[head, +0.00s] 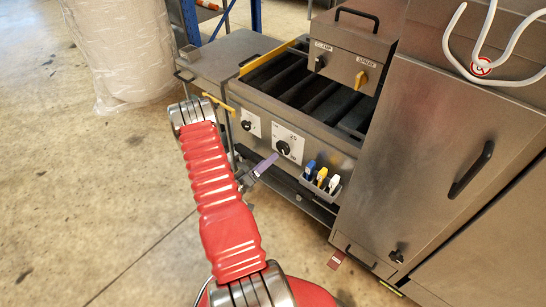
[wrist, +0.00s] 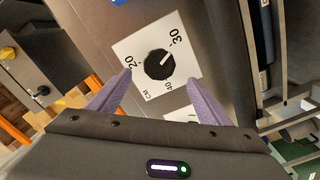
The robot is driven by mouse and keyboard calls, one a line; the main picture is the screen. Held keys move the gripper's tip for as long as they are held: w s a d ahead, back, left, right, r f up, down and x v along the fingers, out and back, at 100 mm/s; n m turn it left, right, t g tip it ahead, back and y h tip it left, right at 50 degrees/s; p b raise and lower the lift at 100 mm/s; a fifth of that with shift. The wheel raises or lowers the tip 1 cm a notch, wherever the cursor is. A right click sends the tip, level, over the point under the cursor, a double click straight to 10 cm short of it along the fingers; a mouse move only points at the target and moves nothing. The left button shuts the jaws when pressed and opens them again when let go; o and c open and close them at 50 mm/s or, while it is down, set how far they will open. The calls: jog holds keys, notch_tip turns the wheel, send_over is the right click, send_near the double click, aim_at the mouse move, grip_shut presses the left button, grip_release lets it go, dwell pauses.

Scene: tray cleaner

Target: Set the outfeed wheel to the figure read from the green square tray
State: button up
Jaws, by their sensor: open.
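A black round wheel (wrist: 158,65) sits on a white square scale plate (wrist: 132,50) marked 20, 30, 40 and CM in the wrist view. Its short white pointer mark faces the side of the 30, though the exact reading is too small to tell. It appears to be the larger front knob (head: 283,147) in the head view. My gripper (wrist: 160,76) is open, its purple fingers apart on either side of the wheel in the picture; contact cannot be told. In the head view my gripper (head: 266,165) is just in front of the panel. No green square tray is recognisable.
A smaller dial (head: 247,125) is left of the knob. A grey holder (head: 318,187) with blue, yellow and white items hangs to its right. A CLAMP/SPRAY box (head: 345,55) and steel cabinet (head: 450,150) stand right. Floor at left is clear before a wrapped roll (head: 120,45).

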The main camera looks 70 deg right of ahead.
aim_at(282, 150)
jog(key=v, duration=0.6)
jog(key=n, duration=2.5)
jog(key=shift+s+d+f, duration=0.15)
jog(key=shift+d+f, duration=0.05)
jog(key=shift+d, duration=0.1)
jog(key=shift+s+d, duration=0.1)
jog(key=x, duration=1.3)
jog(key=shift+s+d, duration=0.15)
jog(key=shift+d, duration=0.15)
jog(key=shift+c, duration=0.6)
